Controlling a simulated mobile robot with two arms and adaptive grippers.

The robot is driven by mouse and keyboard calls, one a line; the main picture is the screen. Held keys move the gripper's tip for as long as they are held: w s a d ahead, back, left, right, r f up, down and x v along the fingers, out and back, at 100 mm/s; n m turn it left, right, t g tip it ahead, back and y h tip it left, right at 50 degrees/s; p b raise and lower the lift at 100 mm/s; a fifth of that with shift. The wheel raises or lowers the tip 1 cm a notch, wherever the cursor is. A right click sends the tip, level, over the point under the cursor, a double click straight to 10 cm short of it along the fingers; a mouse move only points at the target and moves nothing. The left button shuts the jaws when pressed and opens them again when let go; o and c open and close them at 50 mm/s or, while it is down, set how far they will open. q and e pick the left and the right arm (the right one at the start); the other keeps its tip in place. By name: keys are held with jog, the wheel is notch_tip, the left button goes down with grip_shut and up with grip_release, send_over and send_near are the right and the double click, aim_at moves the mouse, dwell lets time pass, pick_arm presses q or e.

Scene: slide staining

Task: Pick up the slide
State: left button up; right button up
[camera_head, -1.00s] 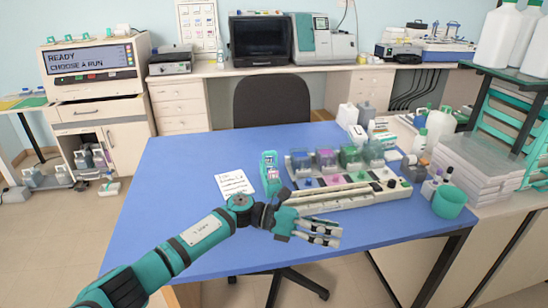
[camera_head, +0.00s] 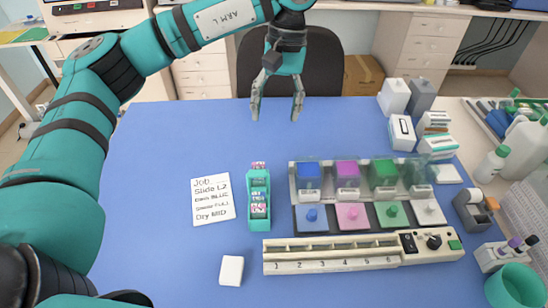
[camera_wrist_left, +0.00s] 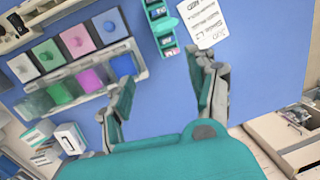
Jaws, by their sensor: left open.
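The slides stand in a teal slide rack (camera_head: 258,228) on the blue table, left of the staining jars. Their coloured label ends show inside the rack; single slides are too small to tell apart. The rack also shows at the top of the left wrist view (camera_wrist_left: 171,52). My left gripper (camera_head: 276,112) hangs over the far part of the table, beyond the rack, fingers pointing down towards it. It is open with nothing between its fingers; in the left wrist view its fingers (camera_wrist_left: 165,95) are spread. My right gripper is not in view.
A job card (camera_head: 212,218) lies left of the rack. A white block (camera_head: 231,270) lies in front. A teal cup (camera_head: 514,288) is at the lower right. The left table is clear.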

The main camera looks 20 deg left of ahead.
pick_arm(q)
send_over(259, 166)
jog(key=d, duration=0.2)
notch_tip(259, 166, down, 11)
jog(key=f+p, duration=0.1)
jog(key=s+f, duration=0.1)
jog(key=f, duration=0.1)
jog(key=s+f+p, duration=0.1)
jog(key=shift+a+f+p, duration=0.3)
jog(key=shift+a, duration=0.1)
jog(key=shift+f, duration=0.3)
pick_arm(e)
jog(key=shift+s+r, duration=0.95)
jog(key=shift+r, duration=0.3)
pick_arm(q)
jog(key=shift+c, duration=0.3)
grip_shut()
